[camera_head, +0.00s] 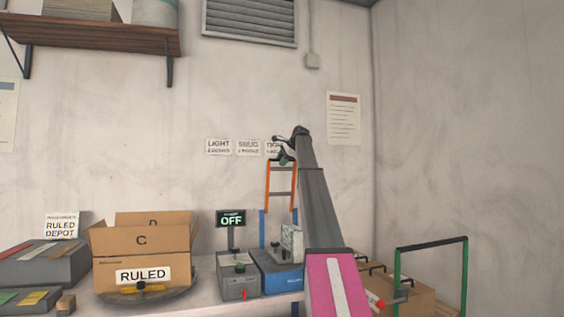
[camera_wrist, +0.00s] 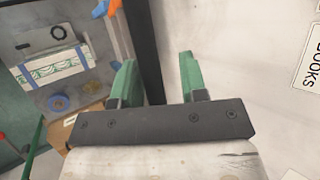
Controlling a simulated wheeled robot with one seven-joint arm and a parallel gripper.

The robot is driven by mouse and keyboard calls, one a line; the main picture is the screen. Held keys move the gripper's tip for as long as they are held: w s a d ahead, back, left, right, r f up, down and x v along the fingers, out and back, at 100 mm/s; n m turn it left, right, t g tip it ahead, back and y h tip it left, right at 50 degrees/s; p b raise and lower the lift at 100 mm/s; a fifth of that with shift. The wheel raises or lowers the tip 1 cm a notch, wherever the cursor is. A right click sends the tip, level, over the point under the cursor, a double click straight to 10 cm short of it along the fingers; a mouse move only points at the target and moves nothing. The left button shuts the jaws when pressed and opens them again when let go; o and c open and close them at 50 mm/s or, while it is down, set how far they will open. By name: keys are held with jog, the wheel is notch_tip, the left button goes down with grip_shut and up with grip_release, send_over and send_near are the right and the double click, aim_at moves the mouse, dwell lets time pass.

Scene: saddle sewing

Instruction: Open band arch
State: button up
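No part is clearly recognisable as a band arch. In the wrist view, a grey unit (camera_wrist: 85,38) carries a white-and-green patterned block (camera_wrist: 52,71) edged by blue strips. In the head view, a pale block (camera_head: 291,240) stands on a blue-fronted unit (camera_head: 284,282) on the bench, partly hidden by my arm; it may be the same block. My gripper (camera_head: 284,157) is raised high in front of the wall, above the bench units. In the wrist view my gripper (camera_wrist: 158,78) has its green fingers apart, with nothing between them and the grey unit off to the left.
A grey box (camera_head: 238,277) with a red lever stands beside the blue-fronted unit, under an OFF display (camera_head: 231,219). An open carton (camera_head: 142,254) stands left. An orange-and-blue ladder-like frame (camera_head: 281,178) rises behind. A green-and-black rail (camera_head: 432,246) stands right. The air around my gripper is mostly clear.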

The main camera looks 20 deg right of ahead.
jog(key=v, duration=1)
jog(key=shift+s+d+r, duration=0.15)
jog(key=shift+s+r, duration=0.05)
jog(key=shift+r, duration=0.1)
jog(key=shift+s, duration=0.1)
